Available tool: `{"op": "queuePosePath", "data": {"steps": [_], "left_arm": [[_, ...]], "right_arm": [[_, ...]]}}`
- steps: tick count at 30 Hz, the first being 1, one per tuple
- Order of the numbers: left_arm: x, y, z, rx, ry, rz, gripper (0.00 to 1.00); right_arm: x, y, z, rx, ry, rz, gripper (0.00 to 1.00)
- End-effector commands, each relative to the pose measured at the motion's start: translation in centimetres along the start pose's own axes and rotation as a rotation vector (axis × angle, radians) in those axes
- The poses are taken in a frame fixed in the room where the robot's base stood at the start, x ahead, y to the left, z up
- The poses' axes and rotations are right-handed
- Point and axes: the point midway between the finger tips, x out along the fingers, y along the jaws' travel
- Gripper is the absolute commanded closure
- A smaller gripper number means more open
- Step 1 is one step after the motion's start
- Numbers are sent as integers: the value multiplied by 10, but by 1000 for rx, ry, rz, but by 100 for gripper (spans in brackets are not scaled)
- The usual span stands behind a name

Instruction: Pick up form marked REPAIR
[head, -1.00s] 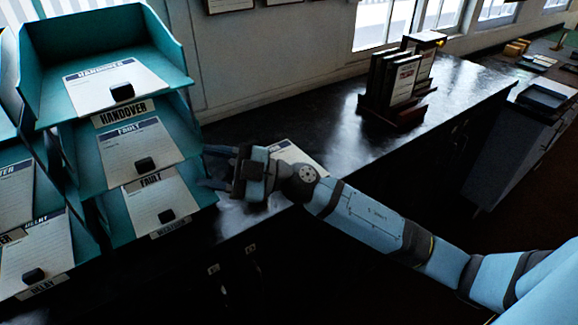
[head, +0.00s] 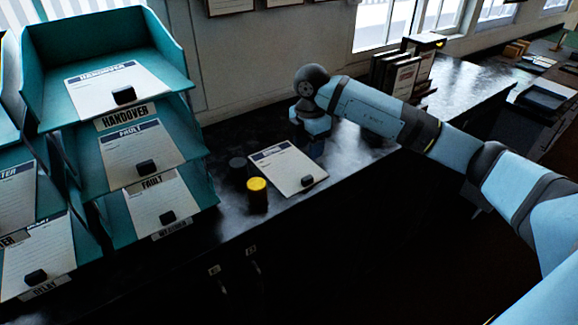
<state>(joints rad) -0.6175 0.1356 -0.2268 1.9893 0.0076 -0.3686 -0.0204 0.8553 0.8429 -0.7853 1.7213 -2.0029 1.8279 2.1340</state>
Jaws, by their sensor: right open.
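A white form (head: 287,168) with a dark header lies on the dark counter to the right of the trays, a small black block (head: 307,181) on its near end; its heading is too small to read. Another form (head: 155,211) lies in the bottom teal tray, its title hidden under the tray above. I cannot read REPAIR on any form. My right gripper (head: 312,146) is open and points down just beyond the counter form's right side; its fingertips are hard to make out. My left gripper is out of view.
Teal trays labelled HANDOVER (head: 125,116) and FAULT (head: 151,181) stand at left, with more trays beside them. A yellow-topped cylinder (head: 257,194) and a dark round object (head: 237,166) stand left of the counter form. A rack of binders (head: 400,73) stands at the back.

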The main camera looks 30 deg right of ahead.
Motion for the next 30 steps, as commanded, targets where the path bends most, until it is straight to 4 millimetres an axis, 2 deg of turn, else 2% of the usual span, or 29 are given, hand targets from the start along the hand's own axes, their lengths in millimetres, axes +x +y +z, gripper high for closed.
{"op": "queuePosePath", "data": {"steps": [6, 14, 21, 30], "left_arm": [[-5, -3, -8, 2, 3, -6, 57], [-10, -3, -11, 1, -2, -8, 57], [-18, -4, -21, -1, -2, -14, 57], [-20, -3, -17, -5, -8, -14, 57]], "right_arm": [[38, 0, -1, -1, 2, -1, 51], [57, -2, -1, -3, 3, -2, 51], [92, -5, -2, -2, 4, -1, 51], [100, -4, -2, -3, 4, 3, 51]]}}
